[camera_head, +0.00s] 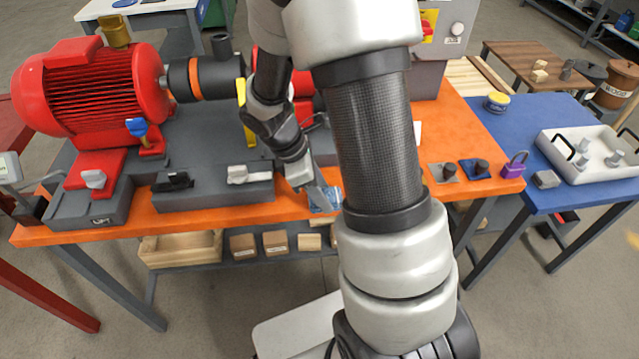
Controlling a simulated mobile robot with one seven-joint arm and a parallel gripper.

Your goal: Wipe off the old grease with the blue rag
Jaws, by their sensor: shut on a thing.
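The blue rag (327,199) shows as a small pale-blue patch at the front edge of the orange bench (240,214), just left of my arm. My gripper (319,192) points down at this spot, with its fingers shut on the rag. The rag is low, at about the height of the bench top; I cannot tell whether it touches the surface. My forearm hides the bench to the right of the rag. I cannot make out any old grease in this view.
A red motor (85,90) and grey coupling (205,77) stand behind left. A grey block (212,190) with black and white clips lies left of my gripper.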

